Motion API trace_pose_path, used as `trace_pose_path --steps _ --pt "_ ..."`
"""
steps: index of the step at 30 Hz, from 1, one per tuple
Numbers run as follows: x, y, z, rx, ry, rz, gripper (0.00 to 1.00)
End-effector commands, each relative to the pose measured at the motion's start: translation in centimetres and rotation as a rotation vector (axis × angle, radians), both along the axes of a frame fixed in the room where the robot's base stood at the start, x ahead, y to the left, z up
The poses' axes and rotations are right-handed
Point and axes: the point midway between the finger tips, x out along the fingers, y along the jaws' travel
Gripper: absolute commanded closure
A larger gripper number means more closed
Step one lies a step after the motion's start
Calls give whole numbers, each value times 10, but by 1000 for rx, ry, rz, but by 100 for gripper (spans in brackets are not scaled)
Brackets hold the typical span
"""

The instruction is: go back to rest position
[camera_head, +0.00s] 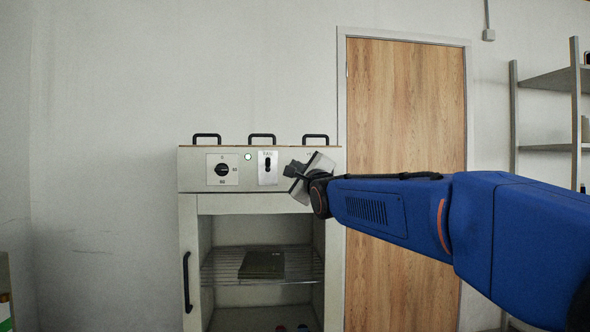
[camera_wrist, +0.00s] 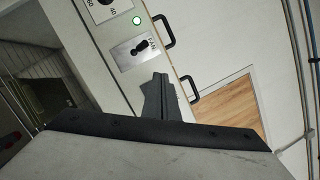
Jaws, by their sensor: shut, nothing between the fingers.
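My gripper (camera_head: 293,170) is at the front of a white oven-like cabinet (camera_head: 187,225), by the right part of its control panel. In the wrist view my gripper (camera_wrist: 160,88) shows as dark shut fingers with nothing between them. Just beyond the fingertips is the metal plate with a black keyhole-shaped switch (camera_wrist: 140,46), marked FAN. The same switch plate (camera_head: 268,168) is just left of the gripper in the head view. Whether the fingers touch the panel I cannot tell. The right part of the panel is hidden behind my gripper.
A dial (camera_head: 222,170) and a lit round lamp (camera_head: 248,157) are on the panel; black handles (camera_head: 262,138) stand on top. The cabinet's front is open, with a dark flat object (camera_head: 262,264) on a wire rack (camera_head: 222,268). A wooden door (camera_head: 405,110) and shelves (camera_head: 545,80) are right.

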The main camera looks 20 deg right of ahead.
Motion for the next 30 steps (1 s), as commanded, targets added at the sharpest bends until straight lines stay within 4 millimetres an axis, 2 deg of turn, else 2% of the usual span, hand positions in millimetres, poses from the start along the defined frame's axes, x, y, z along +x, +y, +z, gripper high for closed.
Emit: trace_pose_path --steps 13,17,20,23,30 --pt "0 0 -1 -2 2 -1 100" --pt "-7 2 -13 -52 44 -14 100" --pt "-19 6 -39 -157 131 -35 100" --pt "-39 12 -77 -312 255 -47 100" --pt "-100 28 -178 -722 554 12 100"
